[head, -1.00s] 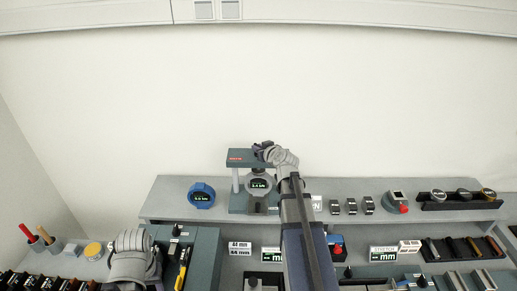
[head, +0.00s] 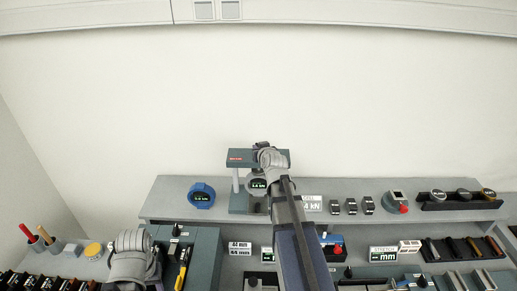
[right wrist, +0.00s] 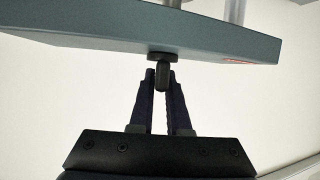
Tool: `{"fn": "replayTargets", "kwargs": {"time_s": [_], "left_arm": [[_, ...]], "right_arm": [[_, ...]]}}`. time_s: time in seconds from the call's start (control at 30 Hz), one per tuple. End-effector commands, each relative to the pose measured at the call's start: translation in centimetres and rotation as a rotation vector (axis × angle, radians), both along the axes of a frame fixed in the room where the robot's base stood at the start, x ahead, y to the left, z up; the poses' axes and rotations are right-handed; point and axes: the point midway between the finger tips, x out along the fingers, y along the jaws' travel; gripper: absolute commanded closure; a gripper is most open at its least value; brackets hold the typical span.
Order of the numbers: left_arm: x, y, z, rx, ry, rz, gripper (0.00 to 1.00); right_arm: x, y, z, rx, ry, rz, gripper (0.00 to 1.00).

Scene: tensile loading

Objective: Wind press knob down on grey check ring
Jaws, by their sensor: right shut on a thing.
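The press (head: 240,158) stands on the back shelf, with a teal top beam. The grey check ring (head: 257,184) sits inside it under the beam, its lower part hidden by my right arm. Its small lit display gives a kN reading. The black press knob (right wrist: 162,74) shows at the beam (right wrist: 150,35) in the right wrist view. My right gripper (right wrist: 162,82) is shut on it, one finger on each side. In the head view my right gripper (head: 262,147) is at the top of the press. My left arm is low at left; its fingers are not visible.
A blue ring (head: 201,195) with a display stands left of the press. A kN card (head: 312,203), small grey blocks and a black tray (head: 460,203) are to the right. Tools and cards crowd the lower bench.

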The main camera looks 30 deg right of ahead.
Motion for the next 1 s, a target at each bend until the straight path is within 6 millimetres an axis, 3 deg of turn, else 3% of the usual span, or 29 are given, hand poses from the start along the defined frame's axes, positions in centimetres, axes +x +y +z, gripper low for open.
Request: {"fn": "replayTargets", "kwargs": {"time_s": [0.07,0.1,0.37,0.73,1.0], "left_arm": [[0.0,0.0,0.0,0.000,0.000,0.000,0.50],[0.0,0.0,0.0,0.000,0.000,0.000,0.50],[0.0,0.0,0.0,0.000,0.000,0.000,0.50],[0.0,0.0,0.3,0.000,0.000,0.000,0.50],[0.0,0.0,1.7,0.000,0.001,-0.001,0.50]], "right_arm": [[-0.1,0.0,-0.1,0.001,0.004,0.001,1.00],[-0.1,0.0,-0.1,0.001,0.004,0.001,0.84],[0.0,0.0,-0.1,0.001,0.003,0.001,0.55],[-0.5,0.2,0.2,0.001,0.002,0.001,0.55],[-3.7,1.1,1.7,0.001,0.002,0.001,0.55]]}}
